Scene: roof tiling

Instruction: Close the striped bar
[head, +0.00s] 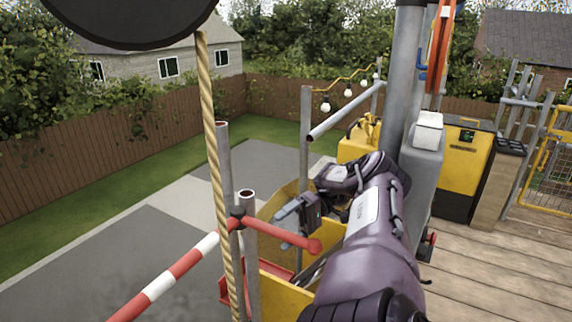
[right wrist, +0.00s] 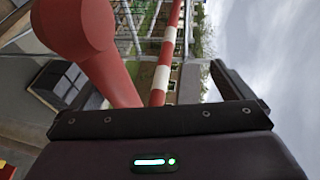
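The red-and-white striped bar (head: 160,284) slopes up from the lower left of the head view to a dark pivot clamp on a grey post. Beyond the pivot, its plain red end runs right to a rounded red knob (head: 315,246). My right gripper (head: 292,212) is just above and behind this red end, apart from it as far as I can tell. In the right wrist view the knob (right wrist: 75,25) looms large at the left, and the striped length (right wrist: 162,78) runs away behind it. One black finger stands clear at the right, and the gripper looks open and empty. My left gripper is not in view.
A rope (head: 212,130) hangs in front of the bar. Grey posts (head: 304,135) and a yellow bin (head: 285,285) crowd around the red end. A yellow machine (head: 467,175) stands on the wooden deck (head: 490,265) at the right. Paving lies below at the left.

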